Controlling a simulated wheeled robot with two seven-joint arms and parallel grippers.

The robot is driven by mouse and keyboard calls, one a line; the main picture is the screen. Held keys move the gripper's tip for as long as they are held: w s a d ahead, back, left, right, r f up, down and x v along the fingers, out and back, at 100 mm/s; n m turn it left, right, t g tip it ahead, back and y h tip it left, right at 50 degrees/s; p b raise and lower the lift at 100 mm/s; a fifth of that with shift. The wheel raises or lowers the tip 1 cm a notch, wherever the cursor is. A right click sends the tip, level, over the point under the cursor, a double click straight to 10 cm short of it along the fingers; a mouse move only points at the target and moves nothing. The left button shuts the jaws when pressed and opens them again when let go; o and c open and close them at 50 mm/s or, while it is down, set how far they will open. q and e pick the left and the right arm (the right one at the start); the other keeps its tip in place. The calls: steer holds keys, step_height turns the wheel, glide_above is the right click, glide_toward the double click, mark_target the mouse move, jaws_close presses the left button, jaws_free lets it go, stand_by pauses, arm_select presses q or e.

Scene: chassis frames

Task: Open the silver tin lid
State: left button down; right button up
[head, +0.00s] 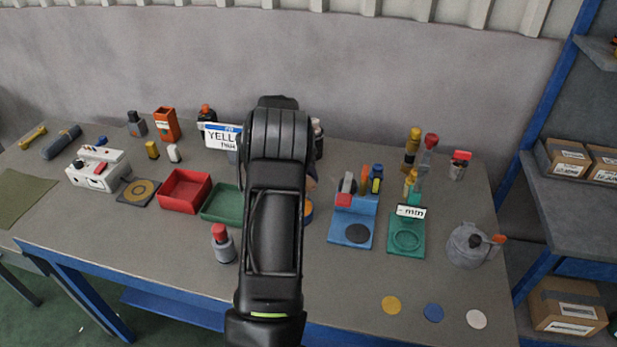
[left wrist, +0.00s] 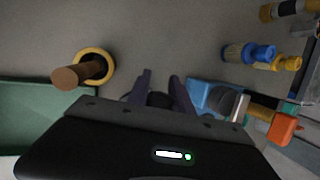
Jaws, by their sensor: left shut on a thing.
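My left arm comes up the middle of the head view and hides its own gripper there. In the left wrist view my left gripper (left wrist: 161,78) has its two purple fingers on either side of a dark rounded thing (left wrist: 160,100), and is shut on it. A thin curved edge shows just left of the fingers. Most of this thing is hidden by the gripper body, so I cannot tell whether it is the silver tin lid. A grey round vessel (head: 463,247) stands at the right of the table in the head view. My right gripper is not in view.
A red tray (head: 184,172) and green tray (head: 219,214) lie left of my arm, with a red-capped bottle (head: 222,243) in front. Blue (head: 343,238) and green (head: 396,245) stands are to its right. In the left wrist view a brown cylinder (left wrist: 70,78) stands near a yellow ring (left wrist: 108,58).

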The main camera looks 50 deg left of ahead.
arm_select(q)
steer(key=c, duration=1.1)
jaws_free()
steer(key=shift+c, duration=0.2)
steer(key=b+v, duration=0.1)
steer(key=v, duration=0.6)
steer(key=shift+s+r, duration=0.15)
steer(key=shift+r, duration=0.2)
